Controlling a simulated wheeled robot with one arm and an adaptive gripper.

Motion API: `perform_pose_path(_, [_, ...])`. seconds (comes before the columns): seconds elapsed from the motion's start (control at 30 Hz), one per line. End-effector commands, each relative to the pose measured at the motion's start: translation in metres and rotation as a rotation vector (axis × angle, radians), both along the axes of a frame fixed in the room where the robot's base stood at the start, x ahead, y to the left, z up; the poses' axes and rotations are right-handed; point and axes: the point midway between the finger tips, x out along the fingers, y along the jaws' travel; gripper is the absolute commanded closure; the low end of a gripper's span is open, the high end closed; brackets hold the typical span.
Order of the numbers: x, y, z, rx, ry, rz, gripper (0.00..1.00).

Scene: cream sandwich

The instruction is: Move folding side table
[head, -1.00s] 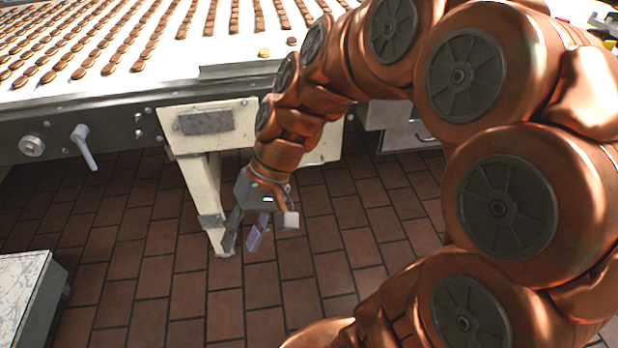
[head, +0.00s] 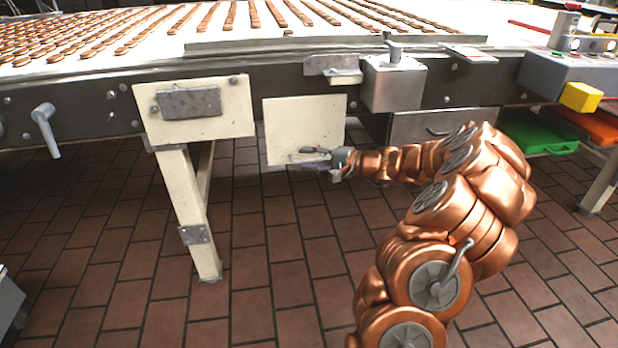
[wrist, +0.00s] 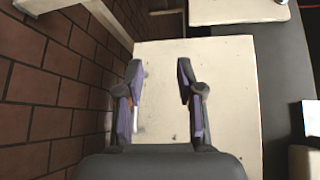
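A cream rectangular panel (head: 305,118), which looks like the folding side table, hangs flat below the conveyor's edge, right of the cream leg. It also fills the middle of the wrist view (wrist: 225,100). My gripper (head: 310,158) comes in from the right at the panel's lower part. In the wrist view my gripper (wrist: 158,66) has its two purple-grey fingers apart, with bare panel surface showing between them. A small pale strip shows beside the left finger. I cannot tell whether the fingers touch the panel. Nothing is seen held between them.
The conveyor (head: 90,58) carries rows of brown cookies. A cream leg (head: 185,200) stands left of the panel. A grey box (head: 393,82) is mounted right of it. A green tray (head: 540,135) and an orange tray (head: 590,122) are at the right. The brown tiled floor is largely clear.

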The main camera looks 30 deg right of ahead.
Motion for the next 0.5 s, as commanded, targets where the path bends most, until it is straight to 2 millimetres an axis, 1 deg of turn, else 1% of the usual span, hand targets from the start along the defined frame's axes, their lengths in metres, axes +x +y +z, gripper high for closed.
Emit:
perform_pose_path(0.03, [-0.001,-0.023,-0.023,0.016,-0.003,-0.05,0.63])
perform_pose_path(0.1, [-0.002,-0.046,-0.035,0.026,-0.01,-0.101,0.63])
perform_pose_path(0.2, [-0.003,-0.065,-0.045,0.033,-0.015,-0.144,0.63])
perform_pose_path(0.3, [-0.001,-0.071,-0.048,0.036,-0.018,-0.161,0.63])
perform_pose_path(0.37, [0.003,-0.069,-0.049,0.035,-0.017,-0.162,0.63])
perform_pose_path(0.5, [0.02,-0.061,-0.053,0.035,-0.017,-0.16,0.63])
